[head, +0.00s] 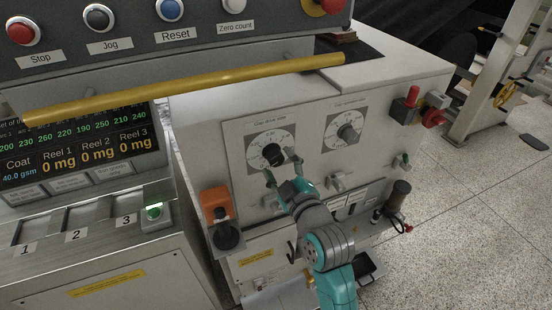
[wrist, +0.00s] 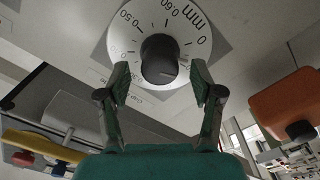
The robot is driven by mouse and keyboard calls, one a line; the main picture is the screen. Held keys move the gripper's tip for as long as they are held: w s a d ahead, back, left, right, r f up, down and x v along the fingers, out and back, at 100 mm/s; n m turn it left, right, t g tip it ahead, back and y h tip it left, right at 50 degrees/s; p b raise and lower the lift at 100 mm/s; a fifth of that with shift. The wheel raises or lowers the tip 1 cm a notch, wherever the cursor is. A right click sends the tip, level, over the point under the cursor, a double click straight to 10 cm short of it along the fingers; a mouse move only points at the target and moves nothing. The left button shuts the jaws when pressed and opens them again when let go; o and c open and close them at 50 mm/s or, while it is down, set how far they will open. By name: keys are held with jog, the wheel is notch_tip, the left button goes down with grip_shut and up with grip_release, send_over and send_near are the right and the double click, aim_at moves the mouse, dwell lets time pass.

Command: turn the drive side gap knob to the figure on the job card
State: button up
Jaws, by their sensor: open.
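The drive side gap knob (head: 273,154) is a round black knob on a white dial (head: 256,146), left of a similar dial on the upright machine panel. The wrist view shows the knob (wrist: 159,58) close up, with 0.50, 0.60 and 0 mm readable on its dial (wrist: 184,33); I cannot make out its pointer clearly. My teal gripper (head: 281,165) is open in front of the knob. In the wrist view, its fingertips (wrist: 160,76) stand on either side of the knob's lower part, with gaps showing. I cannot pick out a readable job card.
The second dial's knob (head: 347,132) is close on the right. An orange block (head: 216,203) with a black knob sticks out at lower left. A yellow bar (head: 190,88) runs above the panel. Small fittings (head: 336,181) project below the dials.

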jog(key=shift+x, duration=1.25)
jog(key=c, duration=1.1)
jog(key=shift+c, duration=0.2)
